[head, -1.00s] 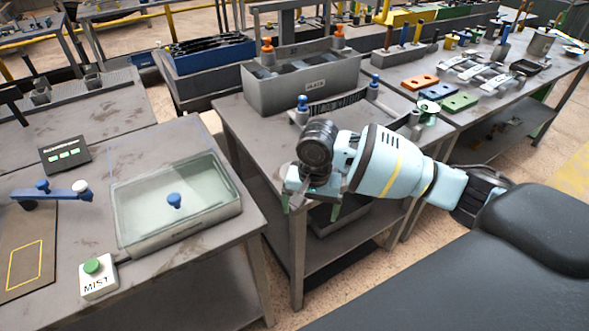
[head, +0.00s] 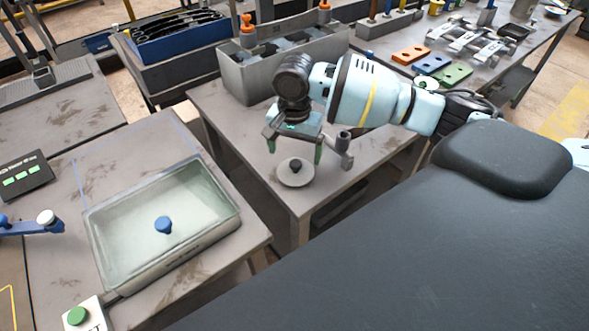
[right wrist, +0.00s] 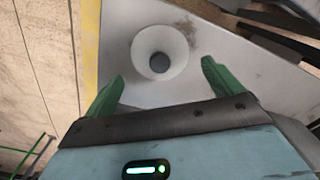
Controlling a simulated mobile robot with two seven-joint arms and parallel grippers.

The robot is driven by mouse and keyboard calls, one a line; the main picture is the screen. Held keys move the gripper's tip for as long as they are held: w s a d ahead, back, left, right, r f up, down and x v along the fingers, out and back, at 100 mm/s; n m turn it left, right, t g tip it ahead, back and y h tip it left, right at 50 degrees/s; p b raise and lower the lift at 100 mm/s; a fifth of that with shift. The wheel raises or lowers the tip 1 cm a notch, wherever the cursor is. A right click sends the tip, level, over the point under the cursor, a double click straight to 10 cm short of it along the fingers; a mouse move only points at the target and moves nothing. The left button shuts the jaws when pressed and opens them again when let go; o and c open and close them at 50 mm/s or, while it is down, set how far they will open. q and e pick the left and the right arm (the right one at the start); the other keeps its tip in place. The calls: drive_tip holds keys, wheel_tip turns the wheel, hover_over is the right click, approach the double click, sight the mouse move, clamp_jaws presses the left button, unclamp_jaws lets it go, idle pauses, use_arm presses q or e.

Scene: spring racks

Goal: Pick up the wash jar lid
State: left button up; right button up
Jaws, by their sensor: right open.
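A small round grey-white lid with a dark knob, which looks like the wash jar lid (head: 286,181), lies on the near corner of the middle metal table. It also shows in the right wrist view (right wrist: 142,62), knob towards the camera. My right gripper (head: 294,150) is open and empty, pointing down above the lid. In the right wrist view its green fingers (right wrist: 162,72) are spread apart, and the lid appears between and beyond their tips. I cannot see any contact. My left gripper is not in view.
Beside the lid stands a small grey post (head: 345,150). A grey bin (head: 255,85) is behind my gripper. On the left table (head: 225,243) are a clear-lidded tray (head: 205,240) with a blue knob and a green button box (head: 90,317). A floor gap separates these tables.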

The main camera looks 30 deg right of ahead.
sight(295, 164)
drive_tip(key=shift+w+f, duration=0.1)
drive_tip(key=shift+f, duration=0.65)
wheel_tip(295, 164, down, 5)
drive_tip(key=shift+b, duration=0.3)
drive_tip(key=shift+r, duration=0.1)
drive_tip(key=c, duration=0.6)
